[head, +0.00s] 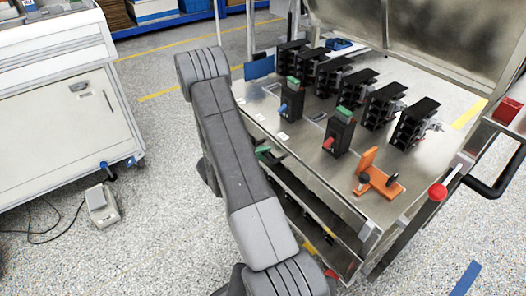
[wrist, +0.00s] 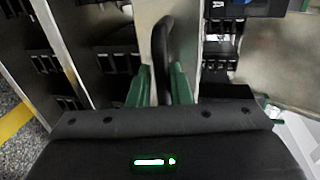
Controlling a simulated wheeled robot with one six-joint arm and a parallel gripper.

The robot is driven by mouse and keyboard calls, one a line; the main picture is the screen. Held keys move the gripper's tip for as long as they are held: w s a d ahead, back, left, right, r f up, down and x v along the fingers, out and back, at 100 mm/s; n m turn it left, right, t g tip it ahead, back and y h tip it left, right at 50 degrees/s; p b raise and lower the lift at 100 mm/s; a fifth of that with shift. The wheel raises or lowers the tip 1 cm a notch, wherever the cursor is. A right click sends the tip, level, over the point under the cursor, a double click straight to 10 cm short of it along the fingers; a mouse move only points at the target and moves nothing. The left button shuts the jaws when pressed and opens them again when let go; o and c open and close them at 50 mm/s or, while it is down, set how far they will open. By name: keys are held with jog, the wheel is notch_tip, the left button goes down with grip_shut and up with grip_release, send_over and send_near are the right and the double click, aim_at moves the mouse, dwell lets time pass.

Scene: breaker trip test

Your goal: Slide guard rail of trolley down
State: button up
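I cannot tell for certain which part is the guard rail. My gripper shows in the wrist view (wrist: 162,80) with two green fingers, one on each side of an upright, curved black bar (wrist: 162,45). The gap between fingers and bar is too small to tell whether they touch. In the head view my arm covers most of the gripper, near the trolley's left front edge; a bit of green shows there.
Several black breakers (head: 383,105) stand in rows on the trolley top. An orange bracket (head: 372,178) sits at the front right, near a red knob (head: 437,191) and black handle (head: 496,180). A white cabinet (head: 65,125) is at left; speckled floor lies between.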

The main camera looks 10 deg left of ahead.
jog(key=shift+o, duration=1)
jog(key=shift+f, duration=0.25)
jog(key=shift+r, duration=0.1)
jog(key=shift+s+a+r, duration=0.1)
jog(key=shift+s+a, duration=0.05)
jog(key=p+v, duration=0.3)
jog(key=v, duration=1)
jog(key=shift+s, duration=0.2)
jog(key=shift+w, duration=0.1)
jog(key=b+x, duration=0.3)
jog(key=x, duration=1)
jog(key=shift+w, duration=0.3)
jog(key=shift+s+r, duration=0.15)
